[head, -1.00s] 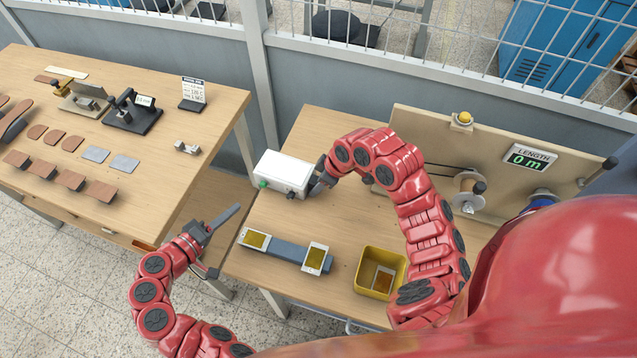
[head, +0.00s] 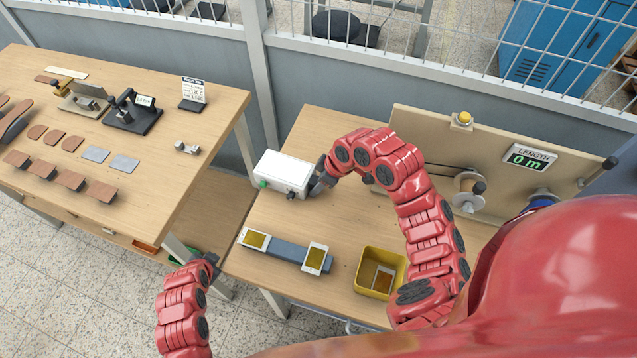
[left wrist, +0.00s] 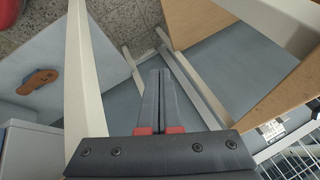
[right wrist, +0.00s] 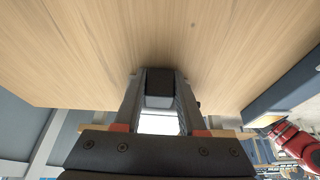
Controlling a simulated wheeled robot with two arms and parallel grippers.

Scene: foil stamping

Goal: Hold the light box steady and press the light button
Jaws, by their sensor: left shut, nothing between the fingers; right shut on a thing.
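The white light box (head: 286,170) stands at the left end of the right-hand bench in the head view. Its front has a green button (head: 263,184) and a dark knob (head: 290,195). My right gripper (head: 318,184) is shut on the right side of the light box; white shows between its fingers in the right wrist view (right wrist: 159,112). My left gripper (head: 212,262) is shut and empty, off the bench's left edge, well apart from the box. Its fingers are together in the left wrist view (left wrist: 160,95).
A grey block with two framed gold foil pieces (head: 287,250) lies on the bench in front of the light box. A yellow bin (head: 381,272) stands to its right. A LENGTH display (head: 526,158) is on the back panel. The left table (head: 200,130) holds stamping tools and leather pieces.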

